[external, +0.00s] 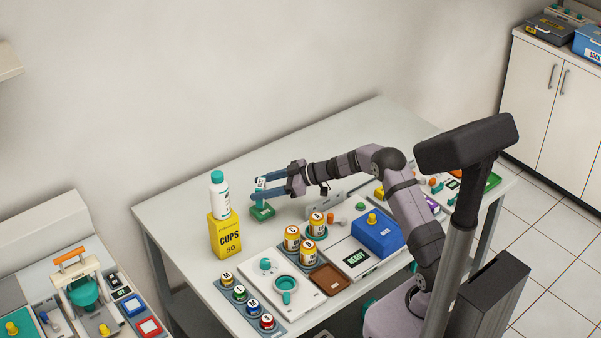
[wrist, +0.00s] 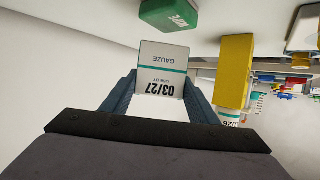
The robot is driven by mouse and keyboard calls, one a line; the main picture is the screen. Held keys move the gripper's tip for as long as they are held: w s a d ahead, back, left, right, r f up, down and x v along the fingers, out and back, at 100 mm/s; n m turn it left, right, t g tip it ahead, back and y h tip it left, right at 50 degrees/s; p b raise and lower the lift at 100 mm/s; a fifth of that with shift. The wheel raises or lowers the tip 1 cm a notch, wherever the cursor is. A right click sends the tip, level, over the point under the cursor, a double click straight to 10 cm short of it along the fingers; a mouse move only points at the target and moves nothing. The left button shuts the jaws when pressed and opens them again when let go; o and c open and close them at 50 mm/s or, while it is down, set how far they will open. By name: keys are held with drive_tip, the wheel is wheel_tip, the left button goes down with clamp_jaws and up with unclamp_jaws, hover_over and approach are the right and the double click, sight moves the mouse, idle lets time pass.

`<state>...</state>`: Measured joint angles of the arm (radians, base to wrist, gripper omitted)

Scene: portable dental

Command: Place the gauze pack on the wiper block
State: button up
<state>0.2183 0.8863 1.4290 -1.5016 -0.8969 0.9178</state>
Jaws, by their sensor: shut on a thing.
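The gauze pack (external: 261,186) is a small white packet with a teal band. In the wrist view the pack (wrist: 163,57) reads "GAUZE" and "03/27", upside down. My gripper (external: 258,193) is shut on it, with one blue finger on each side. The green wiper block (external: 263,213) lies on the table just below the pack in the external view. In the wrist view the block (wrist: 169,15), marked "WIPE", shows beyond the pack's far edge with a small visible gap. The exact height of the pack over the block is hard to tell.
A yellow CUPS box (external: 228,239) with a white teal-capped bottle (external: 219,195) on top stands close left of my gripper. Orange-labelled jars (external: 292,238), a brown tray (external: 328,279) and a blue box (external: 377,235) are nearer the front. The table behind the block is clear.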

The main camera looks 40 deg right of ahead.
drive_tip(key=shift+f, duration=1.35)
drive_tip(key=shift+f, duration=0.2)
drive_tip(key=o, duration=1)
drive_tip(key=shift+r, duration=0.1)
drive_tip(key=shift+r, duration=0.15)
drive_tip(key=b+v, duration=0.1)
drive_tip(key=v, duration=1.1)
drive_tip(key=shift+w, duration=0.1)
